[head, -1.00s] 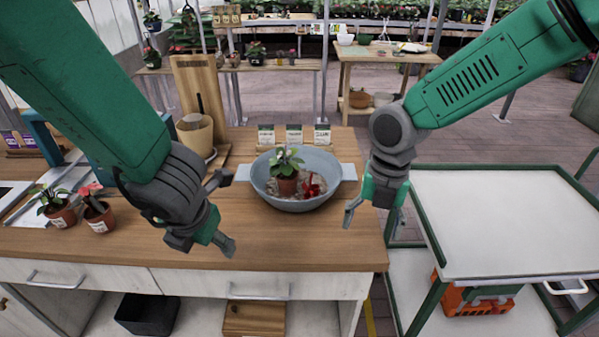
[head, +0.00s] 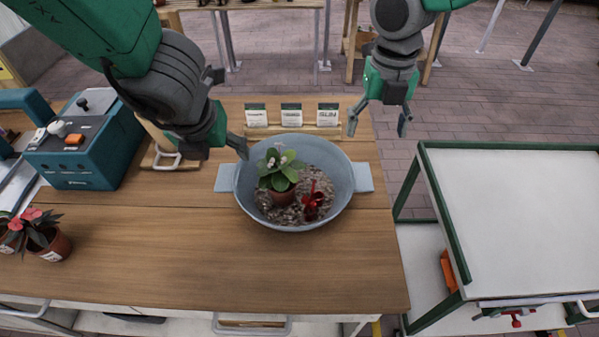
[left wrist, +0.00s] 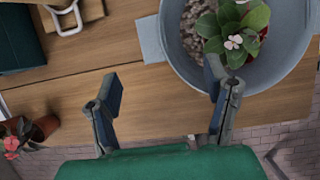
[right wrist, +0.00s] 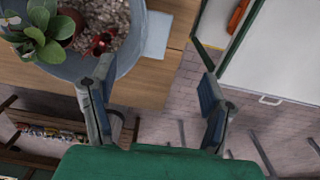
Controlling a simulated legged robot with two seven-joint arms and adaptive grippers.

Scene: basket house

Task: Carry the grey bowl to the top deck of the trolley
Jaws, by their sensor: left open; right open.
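The grey bowl (head: 343,205) stands on the wooden workbench, with a flat handle on its left and one on its right. It holds gravel, a potted green plant (head: 280,172) and a small red item (head: 313,203). My left gripper (head: 229,147) is open and empty above the bench near the bowl's left handle (left wrist: 150,40). My right gripper (head: 379,117) is open and empty, beyond and above the right handle (head: 362,177). The right handle also shows in the right wrist view (right wrist: 158,36). The trolley's white top deck (head: 525,215) is to the right of the bench.
Several seed packets stand in a holder (head: 292,131) behind the bowl. A teal machine (head: 75,150) and potted red-flowered plants (head: 50,245) are at the bench's left. A floor gap separates bench and trolley. The visible top deck is clear, with a raised green rim (head: 445,215).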

